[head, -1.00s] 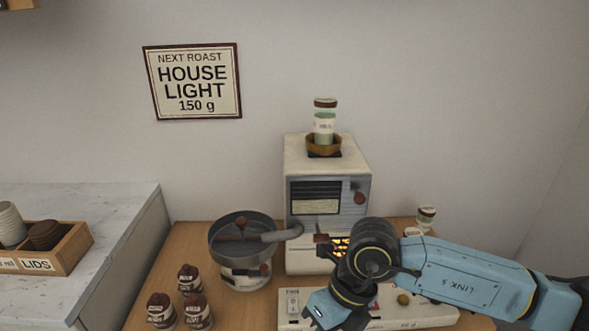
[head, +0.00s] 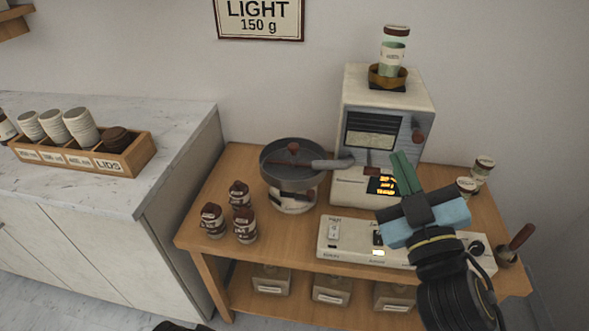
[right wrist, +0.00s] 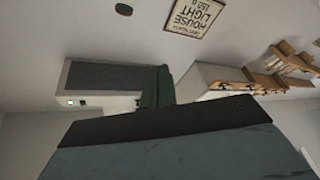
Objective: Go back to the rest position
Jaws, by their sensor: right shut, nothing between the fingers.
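My right gripper (head: 405,172) is raised in front of the roaster, its green fingers together and empty, pointing up and away. Its fingers also show in the right wrist view (right wrist: 157,87). My left gripper is in neither view. The roaster (head: 352,112) stands at the back of the wooden table, with a jar (head: 394,50) upright in the brown cup on its top. The round cooling pan (head: 280,160) is to its left. The white control panel (head: 345,240) lies in front, partly hidden by my right arm.
Several small brown-lidded jars (head: 245,225) stand at the table's left. Two more jars (head: 467,187) stand at the right, near a dark-handled tool (head: 521,237). A marble counter (head: 60,185) with a cup and lid box (head: 128,160) is at left. Bins (head: 332,290) sit on the lower shelf.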

